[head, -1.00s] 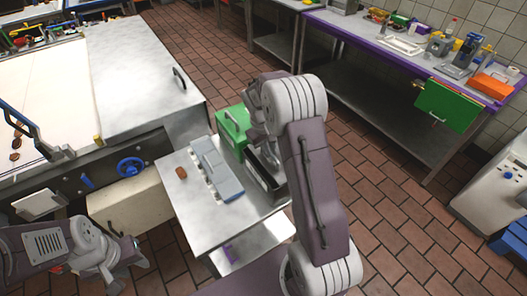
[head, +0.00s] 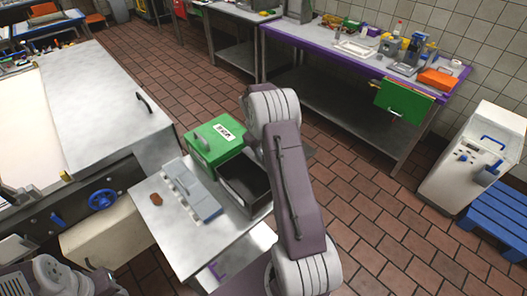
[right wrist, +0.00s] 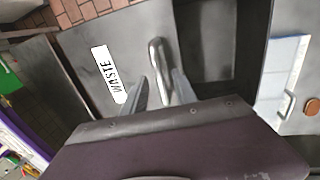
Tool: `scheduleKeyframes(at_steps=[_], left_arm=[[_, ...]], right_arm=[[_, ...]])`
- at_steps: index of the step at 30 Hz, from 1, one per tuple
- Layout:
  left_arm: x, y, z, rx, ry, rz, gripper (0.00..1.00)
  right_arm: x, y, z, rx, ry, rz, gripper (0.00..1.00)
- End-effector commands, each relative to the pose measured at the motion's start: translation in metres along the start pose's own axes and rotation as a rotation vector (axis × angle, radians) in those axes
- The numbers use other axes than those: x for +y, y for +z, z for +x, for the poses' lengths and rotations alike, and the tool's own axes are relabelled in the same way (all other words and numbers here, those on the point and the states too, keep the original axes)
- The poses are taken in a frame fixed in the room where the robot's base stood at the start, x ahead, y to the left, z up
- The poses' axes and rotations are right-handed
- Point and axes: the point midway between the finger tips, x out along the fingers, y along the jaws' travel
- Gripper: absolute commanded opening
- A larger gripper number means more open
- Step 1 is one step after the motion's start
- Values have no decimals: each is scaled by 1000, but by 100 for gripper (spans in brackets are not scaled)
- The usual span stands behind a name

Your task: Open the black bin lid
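The black bin (head: 243,184) stands on the small metal table, right of the green bin. Its top is uncovered and its dark inside shows. In the right wrist view the grey lid (right wrist: 98,48) with a WASTE label is swung away from the dark opening (right wrist: 205,40). Its metal handle (right wrist: 157,58) stands between the fingers of my right gripper (right wrist: 161,90). The fingers are apart, one on each side of the handle, with gaps visible. In the head view my right arm hides the gripper and most of the lid. My left gripper's fingers are not visible; only the arm shows at bottom left.
A closed green bin (head: 214,140) stands beside the black bin. A grey-blue tray-like item (head: 190,190) and a small brown piece (head: 157,199) lie on the small table (head: 185,235). A large metal counter (head: 100,100) is at left.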

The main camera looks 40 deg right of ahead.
Motion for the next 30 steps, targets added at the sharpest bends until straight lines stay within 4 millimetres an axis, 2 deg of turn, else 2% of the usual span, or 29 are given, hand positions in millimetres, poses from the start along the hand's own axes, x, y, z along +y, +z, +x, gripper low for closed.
scheduleKeyframes(at_steps=[5, 8, 15, 21, 30], left_arm=[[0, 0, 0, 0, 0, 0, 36], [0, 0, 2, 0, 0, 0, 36], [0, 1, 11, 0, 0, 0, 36], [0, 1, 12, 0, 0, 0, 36], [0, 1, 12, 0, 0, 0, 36]], right_arm=[[-1, 1, 1, -3, -2, 0, 34], [-1, 0, -6, -1, 0, 0, 34], [-1, -1, -58, 3, 2, -1, 34], [-1, 0, -86, 0, 0, 0, 34], [-1, 0, -91, -2, 0, 0, 34]])
